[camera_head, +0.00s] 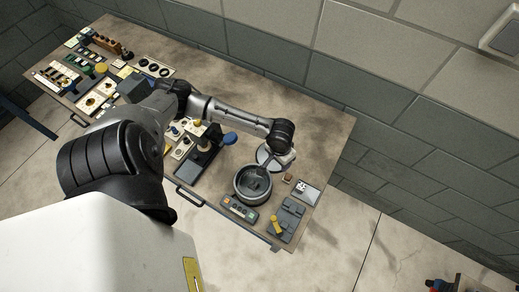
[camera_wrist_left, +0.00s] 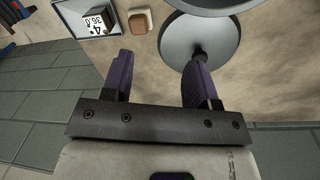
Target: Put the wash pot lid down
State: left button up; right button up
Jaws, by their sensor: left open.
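The wash pot lid looks like a pale grey disc (camera_wrist_left: 185,45) with a dark knob (camera_wrist_left: 200,52). It seems to lie flat on the table beside the round dark grey pot (camera_head: 252,187), and shows partly in the head view (camera_head: 263,154). The pot's rim overlaps the lid's far edge in the wrist view. My left gripper (camera_wrist_left: 158,72) is open with nothing between its purple fingers. Its right-hand finger is close to the knob; I cannot tell if they touch. My right gripper is not in view.
A small brown block (camera_wrist_left: 138,21) and a pale tray (camera_head: 307,192) with a marked cube lie right of the pot in the head view. A control box (camera_head: 239,209) and grey block with a yellow handle (camera_head: 277,226) are in front. The table's back right is bare.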

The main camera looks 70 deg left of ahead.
pick_arm(q)
jog(key=s+d+m+t+h, duration=0.2)
jog(key=s+d+m, duration=0.35)
jog(key=d, duration=0.85)
jog(key=s+r+t+y, duration=0.1)
jog(key=s+r, duration=0.3)
jog(key=s, duration=0.4)
jog(key=shift+s+a+r+m+y, duration=0.3)
jog(key=shift+r+m+y, duration=0.1)
jog(key=shift+y, duration=0.3)
